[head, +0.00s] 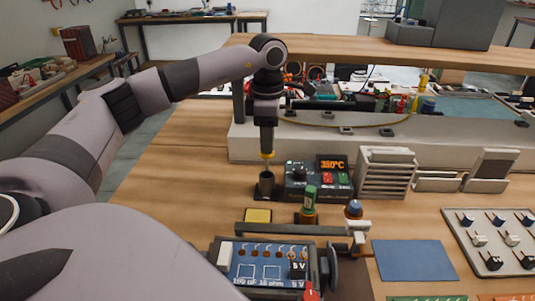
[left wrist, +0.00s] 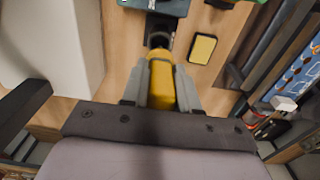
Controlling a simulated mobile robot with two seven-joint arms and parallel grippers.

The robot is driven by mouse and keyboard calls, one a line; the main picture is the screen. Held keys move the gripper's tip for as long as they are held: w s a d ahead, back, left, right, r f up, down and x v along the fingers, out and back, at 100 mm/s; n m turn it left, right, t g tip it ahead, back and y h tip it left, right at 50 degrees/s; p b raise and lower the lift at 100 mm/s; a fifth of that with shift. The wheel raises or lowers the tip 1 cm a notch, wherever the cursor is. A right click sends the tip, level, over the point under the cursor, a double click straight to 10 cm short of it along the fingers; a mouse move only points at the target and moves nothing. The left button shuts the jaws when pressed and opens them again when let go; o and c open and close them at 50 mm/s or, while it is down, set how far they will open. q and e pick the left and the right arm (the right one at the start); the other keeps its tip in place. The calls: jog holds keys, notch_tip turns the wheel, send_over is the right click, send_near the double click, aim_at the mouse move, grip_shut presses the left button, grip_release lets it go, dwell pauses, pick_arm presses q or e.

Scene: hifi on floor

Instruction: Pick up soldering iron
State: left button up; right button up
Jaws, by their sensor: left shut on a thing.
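The soldering iron (head: 266,158) has a yellow handle and stands upright at its dark holder (head: 266,184), left of the solder station (head: 318,178) that reads 350°C. My left gripper (head: 268,150) points down over the holder and is shut on the iron's handle. In the left wrist view the yellow handle (left wrist: 161,84) sits between the two grey fingers, with the dark holder (left wrist: 158,38) just beyond it. The iron's tip is hidden, and I cannot tell whether it is still inside the holder. My right gripper is not in view.
A yellow sponge pad (head: 257,216) lies in front of the holder. A blue circuit board (head: 268,264) sits in a clamp frame near the front. A grey rack (head: 387,172) stands right of the station. A blue mat (head: 414,260) lies flat. Bare wood is at left.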

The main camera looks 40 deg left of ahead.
pick_arm(q)
notch_tip(320, 180, up, 13)
jog(key=shift+f+p, duration=0.1)
jog(key=shift+p, duration=0.45)
jog(key=shift+r, duration=0.5)
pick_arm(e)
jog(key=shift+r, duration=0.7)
